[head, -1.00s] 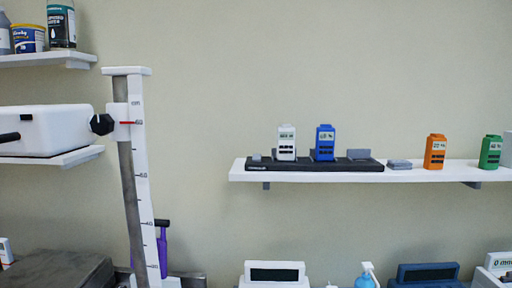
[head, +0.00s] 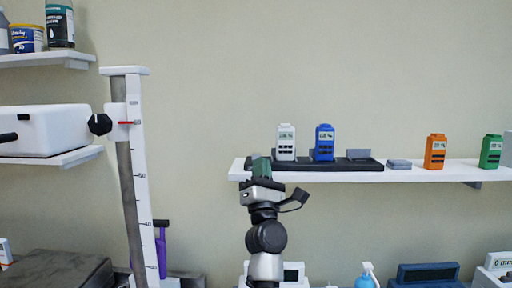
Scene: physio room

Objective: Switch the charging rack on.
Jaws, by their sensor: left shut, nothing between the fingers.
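The charging rack (head: 340,165) is a long black base on the white wall shelf at the right. A white device (head: 286,142) and a blue device (head: 325,142) stand upright in it. A grey upright plate (head: 358,154) shows an empty place on its right part. My left gripper (head: 261,166) is raised from below at the rack's left end, its shut fingers pointing up and away. It covers that end of the rack, including most of the small grey part there. I cannot tell whether it touches the rack. My right gripper is not in view.
On the same shelf (head: 420,175) stand a grey flat block (head: 398,164), an orange device (head: 435,151) and a green device (head: 490,151). A height gauge (head: 138,180) stands at the left. Below are a blue bottle (head: 366,277) and boxy instruments. The wall above is clear.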

